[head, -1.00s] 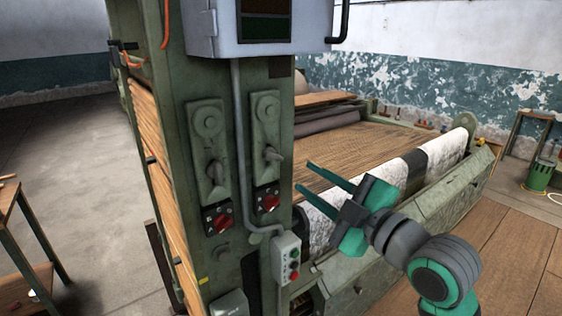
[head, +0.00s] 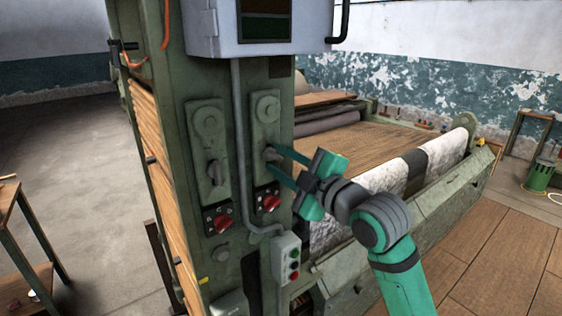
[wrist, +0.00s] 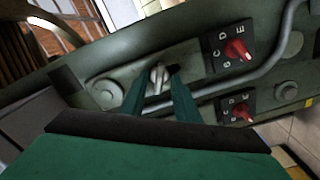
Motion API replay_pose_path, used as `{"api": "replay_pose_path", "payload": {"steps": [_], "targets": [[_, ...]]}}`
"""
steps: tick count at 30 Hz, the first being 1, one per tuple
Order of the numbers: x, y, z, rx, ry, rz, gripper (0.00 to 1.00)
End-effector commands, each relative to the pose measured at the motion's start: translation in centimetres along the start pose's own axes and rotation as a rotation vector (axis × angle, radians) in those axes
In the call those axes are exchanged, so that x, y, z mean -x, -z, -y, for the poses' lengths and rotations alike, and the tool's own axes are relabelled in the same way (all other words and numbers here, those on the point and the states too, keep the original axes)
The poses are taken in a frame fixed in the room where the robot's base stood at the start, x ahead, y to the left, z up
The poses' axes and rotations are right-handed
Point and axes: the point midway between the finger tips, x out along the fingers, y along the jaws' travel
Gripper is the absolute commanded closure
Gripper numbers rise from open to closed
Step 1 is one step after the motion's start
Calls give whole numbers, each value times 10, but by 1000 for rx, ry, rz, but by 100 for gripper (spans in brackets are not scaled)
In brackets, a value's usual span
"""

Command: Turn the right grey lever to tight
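The right grey lever (head: 272,154) sits on a green plate on the machine's upright, below a round boss. In the wrist view the lever (wrist: 157,75) shows between my two fingertips. My gripper (head: 272,160) is open, with one finger on each side of the lever. I cannot tell whether either finger touches it. The left grey lever (head: 215,172) is on its own plate to the left, apart from my gripper. Any tight marking is too small to read.
Red rotary switches (head: 269,201) sit just below the levers. A grey conduit (head: 241,140) runs between the lever plates down to a button box (head: 287,258). A grey cabinet (head: 262,28) overhangs above. The roller bed lies to the right.

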Motion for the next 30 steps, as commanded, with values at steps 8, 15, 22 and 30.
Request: {"api": "replay_pose_path", "payload": {"steps": [8, 15, 22, 30], "targets": [[-2, 0, 0, 0, -1, 1, 71], [-2, 0, 0, 0, -1, 0, 100], [-2, 0, 0, -14, -1, 0, 100], [-2, 0, 0, -126, -1, -1, 100]]}}
